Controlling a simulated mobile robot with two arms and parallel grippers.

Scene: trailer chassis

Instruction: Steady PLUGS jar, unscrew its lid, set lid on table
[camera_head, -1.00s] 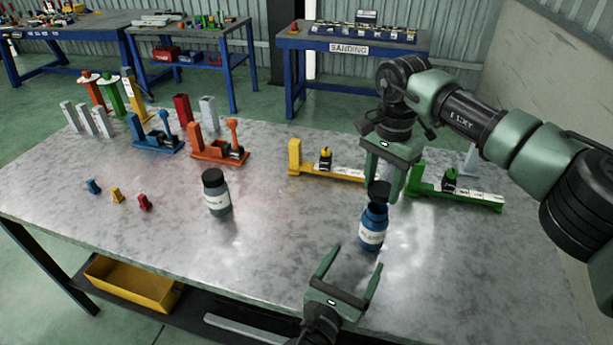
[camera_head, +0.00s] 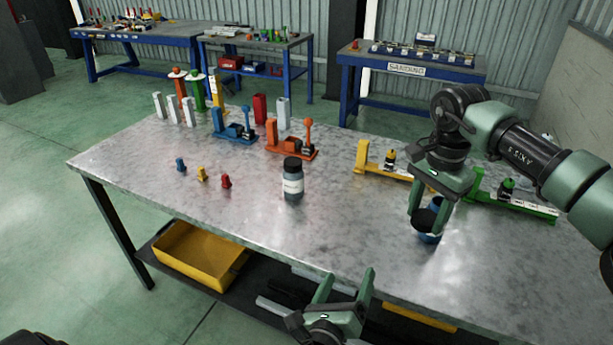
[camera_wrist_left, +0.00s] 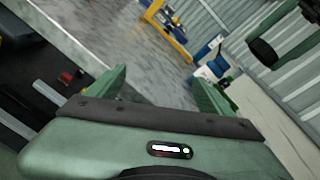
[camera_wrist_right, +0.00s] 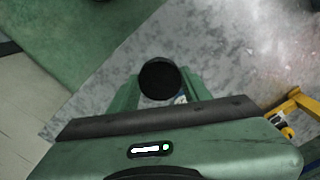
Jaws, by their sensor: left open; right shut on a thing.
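A blue jar (camera_head: 430,238) with a white label stands on the right of the table, its top mostly hidden by a black lid (camera_head: 425,221). My right gripper (camera_head: 426,219) is shut on this lid, apart from the jar; the right wrist view shows the lid (camera_wrist_right: 159,79) between the fingers. In the left wrist view the blue jar (camera_wrist_left: 213,66) stands with the lid (camera_wrist_left: 263,52) held off to its right. A second, dark jar (camera_head: 292,184) with its black lid on stands mid-table; its label is unreadable here. My left gripper (camera_head: 346,284) is open and empty by the table's front edge.
The metal table (camera_head: 240,215) has clear room around the dark jar and along its front. Small coloured pieces (camera_head: 201,174), an orange fixture (camera_head: 292,150), a yellow fixture (camera_head: 375,165) and a green fixture (camera_head: 515,200) stand farther back. A yellow bin (camera_head: 200,255) sits below.

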